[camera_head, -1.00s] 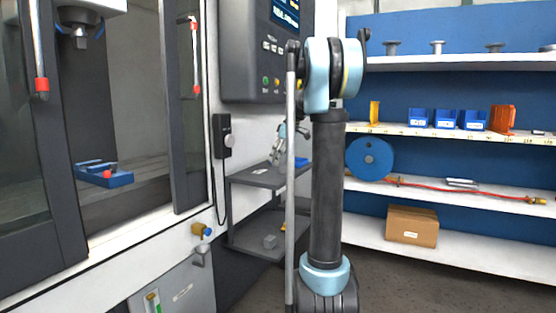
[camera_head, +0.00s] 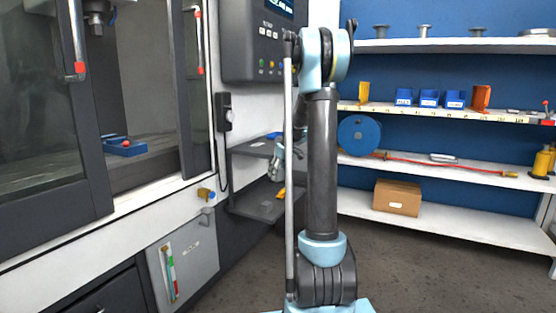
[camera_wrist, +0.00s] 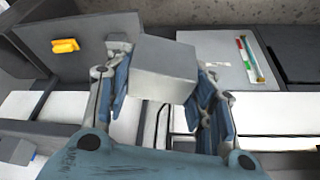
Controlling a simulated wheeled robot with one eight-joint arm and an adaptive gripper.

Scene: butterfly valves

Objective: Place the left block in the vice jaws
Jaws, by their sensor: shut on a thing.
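A plain grey block (camera_wrist: 165,68) sits between the two fingers of my gripper (camera_wrist: 160,92) in the wrist view, and the fingers are shut on it. In the head view my gripper (camera_head: 279,168) hangs in front of the dark shelf unit, partly behind my arm; the block is too small to tell clearly there. The blue vice (camera_head: 126,148), with a small red part, stands inside the machine at the left. Its jaws are too small to make out.
The machine's open doorway has a door with a red-ended handle (camera_head: 80,68) at left. A yellow piece (camera_wrist: 65,46) lies on the dark lower shelf (camera_head: 262,206). A white shelving rack with a cardboard box (camera_head: 398,198) stands at right. Grey floor lies open before it.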

